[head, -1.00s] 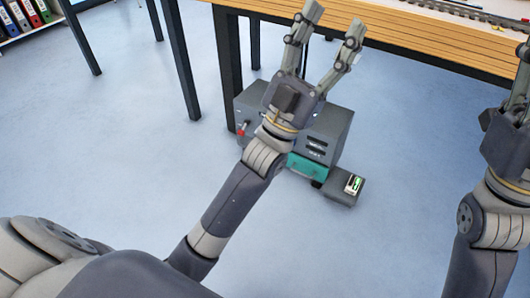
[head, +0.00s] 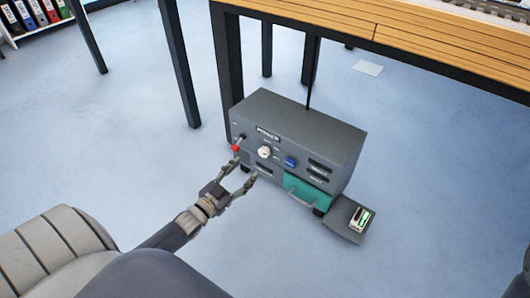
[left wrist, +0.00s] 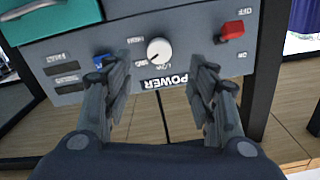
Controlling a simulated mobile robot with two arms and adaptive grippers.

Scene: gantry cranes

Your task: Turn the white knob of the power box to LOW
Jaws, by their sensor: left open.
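The grey power box (head: 300,130) stands on the floor under the wooden table. Its white knob (head: 264,152) is on the front face, between a red lever (head: 236,148) and a blue switch (head: 290,162). My left gripper (head: 243,172) is open and empty, in front of the knob and lower left of it. In the left wrist view, the box front appears upside down. The white knob (left wrist: 159,51) lies between the spread lines of the left gripper's fingers (left wrist: 162,75), apart from them. I cannot read the knob's setting. My right gripper is out of view.
A teal drawer front with a handle (head: 304,192) is on the box's lower right. A low grey unit with a small lit device (head: 362,220) sits beside it. Table legs (head: 180,65) stand behind and left. The floor in front is clear.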

